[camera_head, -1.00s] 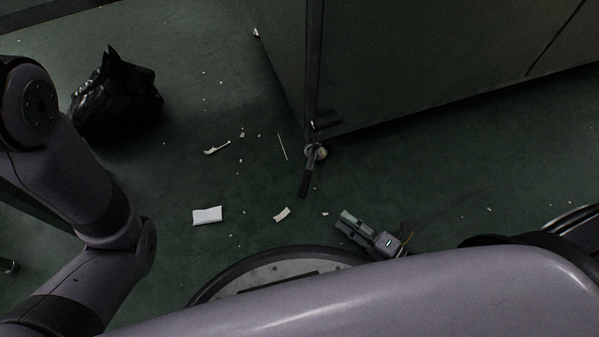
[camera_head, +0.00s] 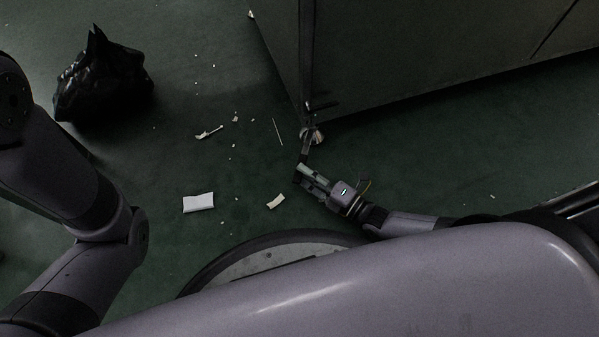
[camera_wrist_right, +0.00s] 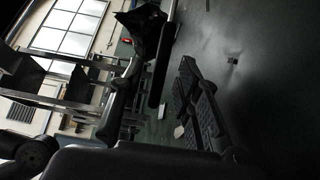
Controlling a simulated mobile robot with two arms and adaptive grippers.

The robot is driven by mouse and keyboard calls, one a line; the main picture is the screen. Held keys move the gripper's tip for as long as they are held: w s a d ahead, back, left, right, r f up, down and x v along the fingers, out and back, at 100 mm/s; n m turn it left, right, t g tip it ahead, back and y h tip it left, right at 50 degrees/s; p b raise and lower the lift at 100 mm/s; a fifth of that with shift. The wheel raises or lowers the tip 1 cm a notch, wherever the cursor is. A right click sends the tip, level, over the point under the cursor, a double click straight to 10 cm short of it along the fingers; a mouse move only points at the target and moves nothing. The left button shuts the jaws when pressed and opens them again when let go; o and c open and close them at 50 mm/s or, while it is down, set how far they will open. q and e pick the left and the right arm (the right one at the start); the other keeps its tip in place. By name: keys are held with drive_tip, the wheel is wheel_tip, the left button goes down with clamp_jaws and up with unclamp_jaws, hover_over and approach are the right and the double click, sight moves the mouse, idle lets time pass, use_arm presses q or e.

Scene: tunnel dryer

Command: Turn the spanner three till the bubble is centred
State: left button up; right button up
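The dark spanner (camera_head: 304,157) hangs out from a machine foot (camera_head: 312,135) at the near corner of the big cabinet, low over the floor. My right gripper (camera_head: 299,174) is at its free end, with its fingers apart. In the right wrist view, a dark bar that looks like the spanner's handle (camera_wrist_right: 160,78) lies between the two spread fingers. I cannot tell whether either finger touches it. The level and its bubble are not visible to me. My left arm shows at the left, but its gripper is out of view.
The large dark cabinet (camera_head: 420,50) stands just beyond the spanner. A black bag (camera_head: 103,85) lies at the far left. A white piece (camera_head: 198,202), a cream piece (camera_head: 276,201) and small scraps litter the green floor. Floor left of the spanner is otherwise open.

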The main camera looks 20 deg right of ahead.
drive_tip(key=shift+b+x, duration=0.3)
drive_tip(key=shift+x, duration=0.9)
drive_tip(key=shift+c, duration=0.3)
clamp_jaws()
